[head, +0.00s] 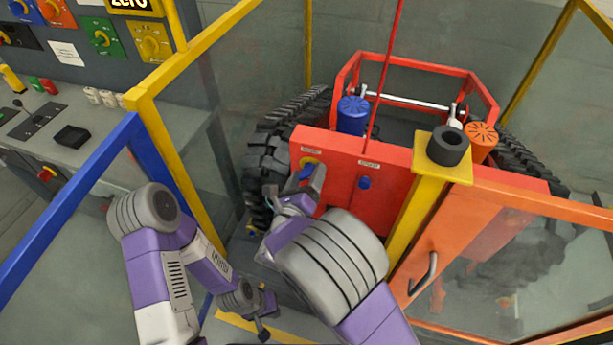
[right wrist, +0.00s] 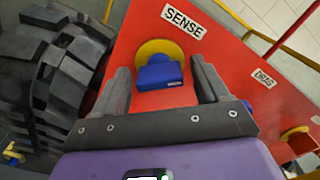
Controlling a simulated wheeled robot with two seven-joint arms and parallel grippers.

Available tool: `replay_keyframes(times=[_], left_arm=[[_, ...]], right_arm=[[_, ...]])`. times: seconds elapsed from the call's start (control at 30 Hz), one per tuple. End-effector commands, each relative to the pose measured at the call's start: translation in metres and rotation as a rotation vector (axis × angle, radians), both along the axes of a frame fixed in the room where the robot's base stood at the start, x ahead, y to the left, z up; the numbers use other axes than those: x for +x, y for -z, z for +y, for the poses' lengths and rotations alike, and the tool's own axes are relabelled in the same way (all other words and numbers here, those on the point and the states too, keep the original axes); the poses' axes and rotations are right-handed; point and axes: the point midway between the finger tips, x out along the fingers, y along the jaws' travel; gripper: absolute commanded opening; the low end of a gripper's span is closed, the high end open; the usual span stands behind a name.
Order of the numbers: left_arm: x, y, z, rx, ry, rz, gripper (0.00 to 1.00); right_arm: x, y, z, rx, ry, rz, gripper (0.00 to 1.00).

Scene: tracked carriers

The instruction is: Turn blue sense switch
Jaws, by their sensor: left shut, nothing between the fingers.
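The blue sense switch (right wrist: 160,74) is a blue knob on a yellow disc, under a SENSE label on the red panel (right wrist: 145,22). In the head view the switch (head: 306,172) is partly hidden by my right gripper (head: 308,182). In the right wrist view my right gripper (right wrist: 161,66) is open, one finger on each side of the knob with visible gaps; whether the tips reach past its face I cannot tell. My left gripper (head: 264,318) is low, shut and empty, away from the panel.
A second blue knob (head: 364,183) sits to the right on the panel. A black tyre track (head: 272,150) is left of it.

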Motion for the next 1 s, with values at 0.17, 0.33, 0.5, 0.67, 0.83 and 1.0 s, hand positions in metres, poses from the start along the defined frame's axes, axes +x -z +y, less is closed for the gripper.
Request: replay_keyframes(times=[0.17, 0.33, 0.5, 0.67, 0.83, 1.0], left_arm=[[0.0, 0.0, 0.0, 0.0, 0.0, 0.0, 0.0], [0.0, 0.0, 0.0, 0.0, 0.0, 0.0, 0.0], [0.0, 0.0, 0.0, 0.0, 0.0, 0.0, 0.0], [0.0, 0.003, 0.0, 0.0, 0.0, 0.0, 0.0], [0.0, 0.008, 0.0, 0.0, 0.0, 0.0, 0.0], [0.0, 0.016, 0.0, 0.0, 0.0, 0.0, 0.0]], right_arm=[[0.0, 0.0, 0.0, 0.0, 0.0, 0.0, 0.47], [0.0, 0.0, 0.0, 0.001, 0.0, 0.0, 0.21], [0.0, 0.0, 0.0, 0.008, 0.001, -0.002, 0.18], [0.0, 0.001, 0.0, 0.048, 0.001, -0.015, 0.18], [0.0, 0.002, -0.001, 0.14, 0.002, -0.045, 0.18], [0.0, 0.002, 0.0, 0.267, 0.002, -0.086, 0.18]])
